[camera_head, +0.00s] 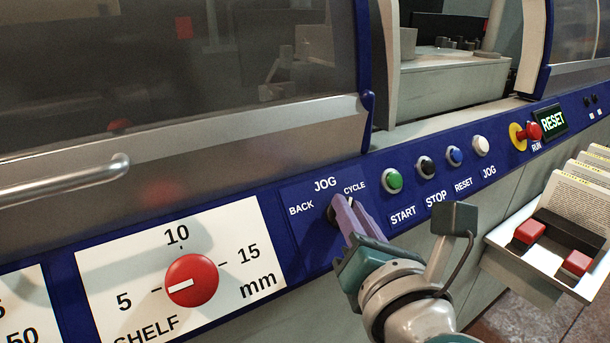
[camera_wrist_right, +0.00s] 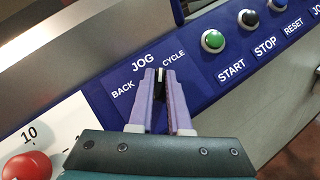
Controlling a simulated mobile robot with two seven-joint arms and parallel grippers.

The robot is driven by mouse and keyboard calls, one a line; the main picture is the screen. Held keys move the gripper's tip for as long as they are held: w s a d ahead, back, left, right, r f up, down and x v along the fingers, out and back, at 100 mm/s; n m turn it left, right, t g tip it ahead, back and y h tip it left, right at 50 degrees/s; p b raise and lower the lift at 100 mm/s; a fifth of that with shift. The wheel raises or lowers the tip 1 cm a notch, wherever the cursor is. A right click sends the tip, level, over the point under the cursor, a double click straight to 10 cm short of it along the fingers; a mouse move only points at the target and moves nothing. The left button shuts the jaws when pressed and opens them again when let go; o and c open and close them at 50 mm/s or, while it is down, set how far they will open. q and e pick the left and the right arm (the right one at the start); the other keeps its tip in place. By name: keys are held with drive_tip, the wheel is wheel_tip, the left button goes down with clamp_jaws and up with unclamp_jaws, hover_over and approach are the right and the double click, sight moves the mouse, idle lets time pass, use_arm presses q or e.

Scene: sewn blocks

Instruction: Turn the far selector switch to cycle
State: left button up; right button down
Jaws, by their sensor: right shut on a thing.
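The selector switch (camera_head: 333,213) is a black knob on the blue panel, labelled BACK, JOG and CYCLE around it. My right gripper (camera_head: 343,207) is shut on the knob, with its two lilac fingers on either side of it. In the right wrist view the knob (camera_wrist_right: 160,84) shows between the fingertips, and its white mark points up between JOG and CYCLE, on the CYCLE side. The fingers hide part of the knob. My left gripper is not in view.
A red dial (camera_head: 192,280) on a white mm scale lies left of the switch. Green (camera_head: 393,180), black, blue and white buttons run to the right, then a red RUN knob (camera_head: 530,132). A tray (camera_head: 520,272) with printed blocks juts out at right.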

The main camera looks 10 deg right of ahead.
drive_tip(key=shift+r+m+g+h+p, duration=0.1)
drive_tip(key=shift+m+g+h+p, duration=0.35)
drive_tip(key=shift+m+h, duration=0.75)
drive_tip(key=shift+m, duration=0.4)
drive_tip(key=c, duration=0.9)
unclamp_jaws()
drive_tip(key=shift+o, duration=0.2)
drive_tip(key=v, duration=1)
drive_tip(key=shift+d+r, duration=0.1)
